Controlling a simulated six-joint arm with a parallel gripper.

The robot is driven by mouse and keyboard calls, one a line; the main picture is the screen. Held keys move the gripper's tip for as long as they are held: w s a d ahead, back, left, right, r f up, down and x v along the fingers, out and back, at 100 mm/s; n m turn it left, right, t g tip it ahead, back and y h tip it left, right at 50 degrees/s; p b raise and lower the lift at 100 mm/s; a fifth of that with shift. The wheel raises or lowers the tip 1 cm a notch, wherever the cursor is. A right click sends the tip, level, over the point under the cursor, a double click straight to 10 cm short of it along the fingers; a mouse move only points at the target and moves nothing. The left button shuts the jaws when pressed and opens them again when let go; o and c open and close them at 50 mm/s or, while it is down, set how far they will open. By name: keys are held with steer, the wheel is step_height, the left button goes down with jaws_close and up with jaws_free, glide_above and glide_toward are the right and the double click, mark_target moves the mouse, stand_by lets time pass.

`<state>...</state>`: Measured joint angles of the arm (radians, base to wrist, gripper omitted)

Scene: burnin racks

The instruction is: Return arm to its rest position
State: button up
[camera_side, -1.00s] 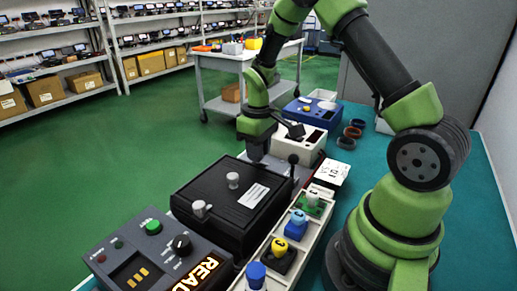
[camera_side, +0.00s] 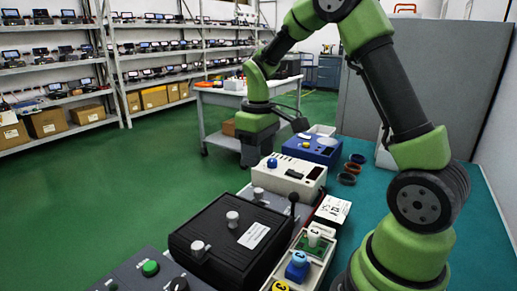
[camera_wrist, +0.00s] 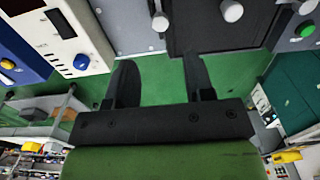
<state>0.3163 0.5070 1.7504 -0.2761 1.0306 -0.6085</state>
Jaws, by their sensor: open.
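My gripper (camera_side: 250,155) hangs from my green and dark arm at the left edge of the bench, beside the white device (camera_side: 288,178). In the wrist view my gripper (camera_wrist: 158,75) has its two dark fingers spread apart with nothing between them. Green floor shows beyond and between the fingers. The fingertips are small and partly unclear in the side view.
A black box (camera_side: 215,235) with metal knobs stands in front of the white device. A blue device (camera_side: 312,148) and small round bowls (camera_side: 348,178) stand behind. A light tray (camera_side: 318,265) holds small coloured pieces. A grey cart (camera_side: 225,100) and shelves stand beyond open floor.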

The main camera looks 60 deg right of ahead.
steer(key=shift+r, duration=0.45)
steer(key=s+a+r+m+t+y, duration=0.1)
steer(key=s+a+r+m+t, duration=0.1)
steer(key=s+a+r, duration=0.3)
steer(key=s+a+r+m+t+y, duration=0.1)
steer(key=s+a+r+t, duration=0.4)
steer(key=s, duration=0.6)
steer(key=a+r+m, duration=0.1)
steer(key=a, duration=0.1)
steer(key=shift+a+r, duration=0.2)
steer(key=shift+a, duration=0.15)
stand_by(0.5)
